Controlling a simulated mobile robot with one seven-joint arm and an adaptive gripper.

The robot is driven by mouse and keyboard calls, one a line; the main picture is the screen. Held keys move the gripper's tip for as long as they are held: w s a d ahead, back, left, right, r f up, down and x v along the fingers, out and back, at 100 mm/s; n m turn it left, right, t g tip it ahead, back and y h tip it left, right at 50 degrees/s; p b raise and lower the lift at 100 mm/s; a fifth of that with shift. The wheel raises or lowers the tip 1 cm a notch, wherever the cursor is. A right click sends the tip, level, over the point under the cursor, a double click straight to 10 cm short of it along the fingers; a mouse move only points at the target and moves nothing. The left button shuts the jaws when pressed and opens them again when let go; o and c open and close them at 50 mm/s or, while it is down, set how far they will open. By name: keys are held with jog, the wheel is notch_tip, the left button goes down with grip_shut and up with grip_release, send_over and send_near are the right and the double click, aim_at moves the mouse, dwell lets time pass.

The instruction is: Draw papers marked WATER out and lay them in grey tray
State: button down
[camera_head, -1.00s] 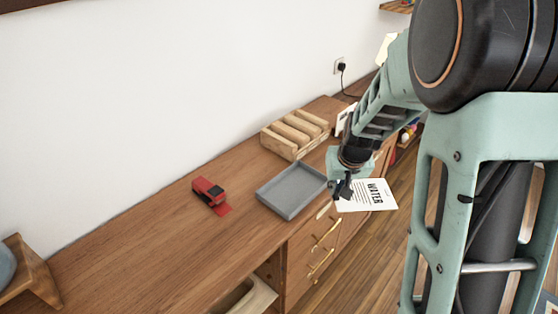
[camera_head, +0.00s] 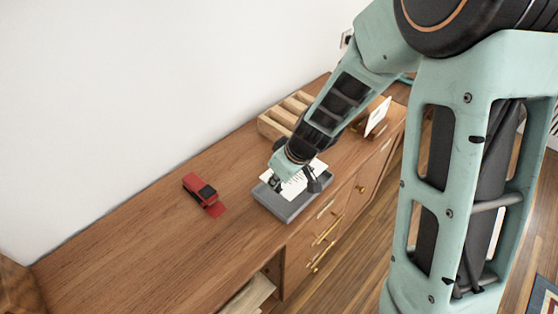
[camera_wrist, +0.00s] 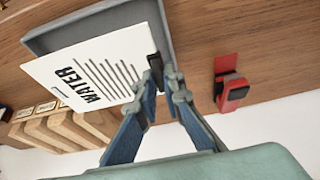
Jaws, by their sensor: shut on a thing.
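A white paper marked WATER (camera_wrist: 88,68) is gripped at its edge by my gripper (camera_wrist: 160,75). In the head view the paper (camera_head: 297,182) is over the grey tray (camera_head: 287,208), partly hidden by my gripper (camera_head: 293,184). In the wrist view the paper covers much of the grey tray (camera_wrist: 60,35), whose rim shows beyond it. I cannot tell whether the paper touches the tray's floor. A white sheet (camera_head: 377,117) stands upright in a wooden holder farther right; its print is not readable.
A slotted wooden rack (camera_head: 272,123) stands behind the tray near the wall; it also shows in the wrist view (camera_wrist: 60,128). A red stapler-like object (camera_head: 203,190) lies left of the tray. The wooden cabinet top (camera_head: 150,245) is clear at the front left.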

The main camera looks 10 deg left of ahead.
jog(key=shift+w, duration=0.5)
jog(key=shift+s+f+b, duration=0.15)
jog(key=shift+f+b, duration=0.55)
jog(key=shift+f, duration=0.25)
notch_tip(320, 180, down, 6)
jog(key=b, duration=0.6)
jog(key=shift+f, duration=0.1)
jog(key=c, duration=2)
grip_release()
